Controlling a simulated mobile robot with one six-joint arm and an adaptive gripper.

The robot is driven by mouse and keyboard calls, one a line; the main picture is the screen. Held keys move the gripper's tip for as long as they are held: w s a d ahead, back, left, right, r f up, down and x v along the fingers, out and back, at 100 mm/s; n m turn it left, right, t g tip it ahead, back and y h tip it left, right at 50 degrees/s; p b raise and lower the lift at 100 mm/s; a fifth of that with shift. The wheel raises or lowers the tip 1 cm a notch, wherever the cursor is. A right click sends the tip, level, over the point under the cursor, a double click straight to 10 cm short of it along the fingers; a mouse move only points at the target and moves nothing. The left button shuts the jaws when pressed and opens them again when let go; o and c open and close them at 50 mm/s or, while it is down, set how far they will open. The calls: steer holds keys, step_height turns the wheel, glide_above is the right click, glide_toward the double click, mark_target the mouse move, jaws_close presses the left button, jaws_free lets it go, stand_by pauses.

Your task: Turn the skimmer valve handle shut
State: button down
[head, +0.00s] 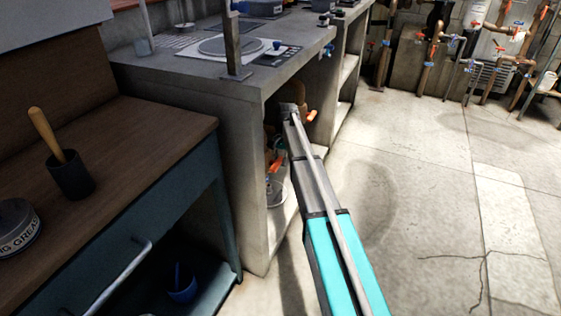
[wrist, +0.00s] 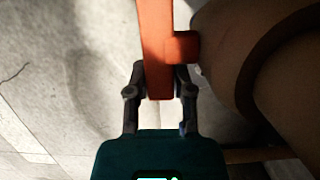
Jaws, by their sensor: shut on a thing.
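An orange valve handle (wrist: 155,40) fills the upper middle of the wrist view and runs down between my gripper's (wrist: 159,82) two fingers. A short orange stub joins it on the right to a large, dark, rounded body (wrist: 225,65), perhaps the valve or its pipe. My gripper is shut on the lower end of the handle. In the head view my arm reaches to the concrete counter's open side, and an orange end of the handle (head: 311,115) shows just right of my gripper (head: 292,112). The valve body is mostly hidden there.
The concrete counter (head: 240,92) stands beside my arm, with orange items (head: 277,161) inside its shaded bay. A wooden bench (head: 110,180) with a grease tin (head: 17,228) is at left. Copper pipes (head: 432,55) stand at the back right. The floor (head: 430,190) right of my arm is clear.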

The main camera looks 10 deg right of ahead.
mark_target(280, 158)
steer(key=c, duration=0.8)
jaws_free()
steer(key=shift+o, duration=0.2)
steer(key=shift+s+r, duration=0.1)
steer(key=shift+s+r+t+h+p, duration=0.1)
steer(key=shift+r+t+h+p, duration=0.1)
steer(key=shift+t+h+p, duration=0.35)
steer(key=shift+s+r+t+h+p, duration=0.15)
steer(key=shift+t+h+p, duration=0.15)
steer(key=shift+t, duration=0.35)
steer(key=shift+w+r+p, duration=0.3)
steer(key=shift+r+p, duration=0.1)
steer(key=shift+r, duration=0.05)
step_height(280, 158, up, 11)
steer(key=p, duration=1.1)
steer(key=s+f+n+b, duration=0.3)
steer(key=s, duration=1.1)
steer(key=s+a+f+n+b, duration=0.1)
steer(key=s+f+n+b, duration=0.2)
steer(key=s, duration=1.2)
steer(key=shift+s+n, duration=0.15)
steer(key=shift+n, duration=0.35)
